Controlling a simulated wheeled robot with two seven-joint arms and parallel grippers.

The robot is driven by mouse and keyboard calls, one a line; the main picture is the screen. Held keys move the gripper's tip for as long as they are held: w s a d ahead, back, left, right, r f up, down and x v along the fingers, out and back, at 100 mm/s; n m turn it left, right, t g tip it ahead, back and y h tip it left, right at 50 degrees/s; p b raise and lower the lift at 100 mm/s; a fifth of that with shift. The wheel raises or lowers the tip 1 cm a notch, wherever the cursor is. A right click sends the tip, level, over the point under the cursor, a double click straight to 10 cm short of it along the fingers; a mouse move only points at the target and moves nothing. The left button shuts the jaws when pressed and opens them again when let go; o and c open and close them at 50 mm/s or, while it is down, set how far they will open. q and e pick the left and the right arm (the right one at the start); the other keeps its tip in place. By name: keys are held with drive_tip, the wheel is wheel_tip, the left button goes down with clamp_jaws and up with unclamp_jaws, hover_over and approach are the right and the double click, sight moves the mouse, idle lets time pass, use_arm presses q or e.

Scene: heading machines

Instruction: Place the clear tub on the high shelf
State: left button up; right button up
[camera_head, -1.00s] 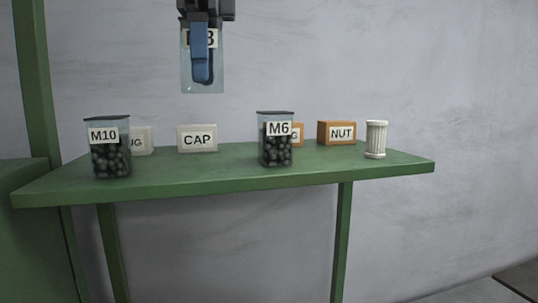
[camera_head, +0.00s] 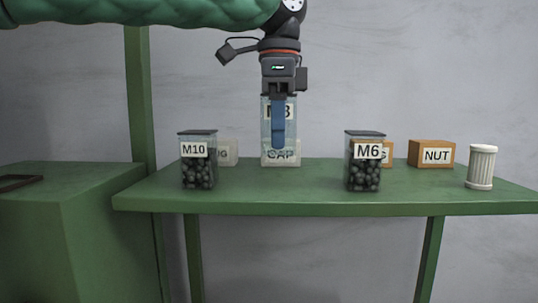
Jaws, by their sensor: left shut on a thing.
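The clear tub (camera_head: 268,131) has a label that is partly covered, ending in what looks like 8. It looks empty. My left gripper (camera_head: 278,146) points down from above and is shut on the tub, one blue finger showing across its front. The tub is upright in front of the white CAP box (camera_head: 281,158), whose label shows through its lower part. I cannot tell whether its base touches the green shelf (camera_head: 270,203). My right gripper is out of view.
On the shelf, a dark-filled M10 tub (camera_head: 199,170) stands left and a dark-filled M6 tub (camera_head: 364,175) stands right. Behind are a half-hidden white box (camera_head: 229,153), an orange box (camera_head: 388,152) and an orange NUT box (camera_head: 431,154). A white ribbed cylinder (camera_head: 481,167) stands far right.

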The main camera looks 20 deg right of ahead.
sight(265, 137)
use_arm(q)
drive_tip(key=shift+w+a+f+p, duration=0.15)
drive_tip(key=shift+w+a+f, duration=0.15)
drive_tip(key=shift+w, duration=0.25)
drive_tip(key=shift+w+a+f+p, duration=0.15)
drive_tip(key=shift+w+a+f, duration=0.1)
drive_tip(key=shift+w, duration=0.25)
drive_tip(key=shift+w+f, duration=0.4)
wheel_tip(265, 137, down, 3)
drive_tip(key=shift+s+f+p, duration=0.1)
drive_tip(key=shift+p, duration=0.35)
drive_tip(key=shift+f, duration=0.4)
drive_tip(key=shift+f+b, duration=0.1)
drive_tip(key=shift+b, duration=0.25)
drive_tip(key=o, duration=1.3)
